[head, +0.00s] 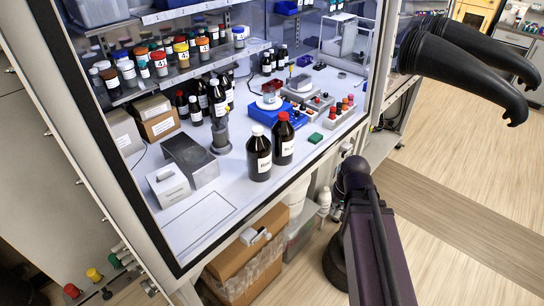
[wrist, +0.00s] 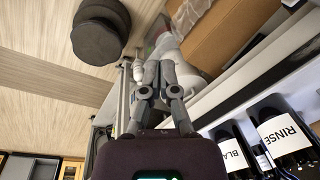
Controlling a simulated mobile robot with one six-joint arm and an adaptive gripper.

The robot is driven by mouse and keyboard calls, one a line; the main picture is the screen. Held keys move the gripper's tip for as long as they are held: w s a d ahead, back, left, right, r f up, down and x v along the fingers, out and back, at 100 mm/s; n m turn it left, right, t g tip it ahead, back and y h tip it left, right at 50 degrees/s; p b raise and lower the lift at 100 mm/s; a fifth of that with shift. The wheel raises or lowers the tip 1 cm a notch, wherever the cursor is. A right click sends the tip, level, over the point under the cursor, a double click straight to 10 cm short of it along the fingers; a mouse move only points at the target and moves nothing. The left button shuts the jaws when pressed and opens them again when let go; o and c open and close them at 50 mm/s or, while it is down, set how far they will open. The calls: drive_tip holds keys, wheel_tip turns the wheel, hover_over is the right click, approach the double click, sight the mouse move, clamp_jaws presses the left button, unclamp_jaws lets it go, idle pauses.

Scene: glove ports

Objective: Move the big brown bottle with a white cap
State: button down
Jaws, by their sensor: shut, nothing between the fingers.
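The big brown bottle with a white cap (head: 258,158) stands upright on the white worktop inside the cabinet, near its front edge, in the head view. A similar brown bottle with a red cap (head: 284,142) stands close to its right. In the wrist view two dark bottles lie at the lower right, one labelled RINSE (wrist: 285,135) and one with a label starting BLA (wrist: 233,155); their caps do not show, so I cannot tell which is which. My gripper (wrist: 160,56) is shut and empty, apart from both bottles. The head view does not show its fingers clearly.
Grey metal boxes (head: 190,160) stand left of the bottles. A blue instrument (head: 262,113) and a small green block (head: 315,138) are behind and right. Shelves of jars (head: 160,62) hang at upper left. Black gloves (head: 465,60) stick out at upper right. A cardboard box (head: 245,245) sits below the worktop.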

sight(295, 171)
drive_tip(key=w+a+f+t+y+b, duration=0.1)
drive_tip(key=w+a+y+b, duration=0.2)
drive_tip(key=w+a+b, duration=0.1)
drive_tip(key=w+a+f+m+t+y+b, duration=0.1)
drive_tip(key=w+a+y+b, duration=0.2)
drive_tip(key=w+y+b, duration=0.1)
drive_tip(key=w+a+m+t+y+b, duration=0.1)
drive_tip(key=w+a+y+b, duration=0.2)
drive_tip(key=w, duration=0.3)
drive_tip(key=shift+w+a+f+t+y+b, duration=0.15)
drive_tip(key=shift+a+f+t+b, duration=0.05)
drive_tip(key=shift+a+b, duration=0.2)
drive_tip(key=shift+w+a+f+t+y+b, duration=0.15)
drive_tip(key=shift+a+f+t+b, duration=0.1)
drive_tip(key=shift+a, duration=0.2)
drive_tip(key=w+y+b, duration=0.1)
drive_tip(key=w+r+m+t+y+b, duration=0.1)
drive_tip(key=w+b, duration=0.1)
drive_tip(key=w+r+m+t+y+b, duration=0.1)
drive_tip(key=w, duration=0.1)
drive_tip(key=shift+w+a+r+t+y, duration=0.2)
drive_tip(key=shift+w+a+t+y, duration=0.05)
drive_tip(key=shift+y, duration=0.05)
drive_tip(key=shift+w+d+r+m+t+y+b, duration=0.15)
drive_tip(key=shift+w+r+m+t+y+b, duration=0.15)
drive_tip(key=shift+w+r+b, duration=0.15)
drive_tip(key=shift+x, duration=5)
